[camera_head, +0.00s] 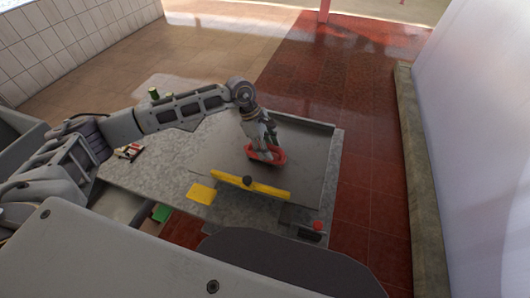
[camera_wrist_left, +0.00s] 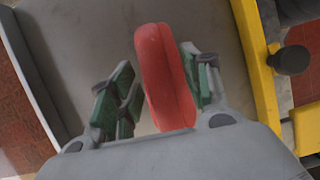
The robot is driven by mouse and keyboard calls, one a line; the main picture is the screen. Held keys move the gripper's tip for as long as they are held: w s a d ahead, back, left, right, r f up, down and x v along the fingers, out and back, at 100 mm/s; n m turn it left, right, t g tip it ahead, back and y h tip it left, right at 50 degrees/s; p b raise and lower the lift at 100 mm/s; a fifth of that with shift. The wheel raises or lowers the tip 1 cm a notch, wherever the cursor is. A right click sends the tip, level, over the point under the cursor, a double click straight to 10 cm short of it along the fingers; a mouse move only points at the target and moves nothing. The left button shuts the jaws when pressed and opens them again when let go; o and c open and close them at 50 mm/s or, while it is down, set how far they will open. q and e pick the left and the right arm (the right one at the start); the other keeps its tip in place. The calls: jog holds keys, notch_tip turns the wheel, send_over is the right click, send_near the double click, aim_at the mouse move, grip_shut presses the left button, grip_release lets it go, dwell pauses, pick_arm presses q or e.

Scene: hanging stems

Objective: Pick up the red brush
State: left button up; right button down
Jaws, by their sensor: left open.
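The red brush (camera_head: 268,158) lies on the grey table, inside the recessed area behind the yellow bar. My left gripper (camera_head: 264,150) reaches down over it from above. In the left wrist view the brush (camera_wrist_left: 163,75) is a long red rounded shape between the two fingers of my left gripper (camera_wrist_left: 160,95). The fingers, with green pads, are open. The right finger is close beside the brush, and a gap shows between the left finger and the brush. I cannot tell whether either finger touches it. My right gripper is not in view.
A yellow bar with a black knob (camera_head: 247,181) stands just in front of the brush. A yellow pad (camera_head: 201,194) lies on the table (camera_head: 160,175). A red button (camera_head: 318,226) is at the front right corner. A small red and white item (camera_head: 129,152) lies at the left.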

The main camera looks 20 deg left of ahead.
pick_arm(q)
grip_shut()
dwell(0.3)
jog(key=shift+r, duration=0.2)
jog(key=shift+r, duration=0.6)
notch_tip(320, 180, up, 7)
jog(key=shift+f+b, duration=0.1)
jog(key=shift+b, duration=0.75)
jog(key=shift+r, duration=0.8)
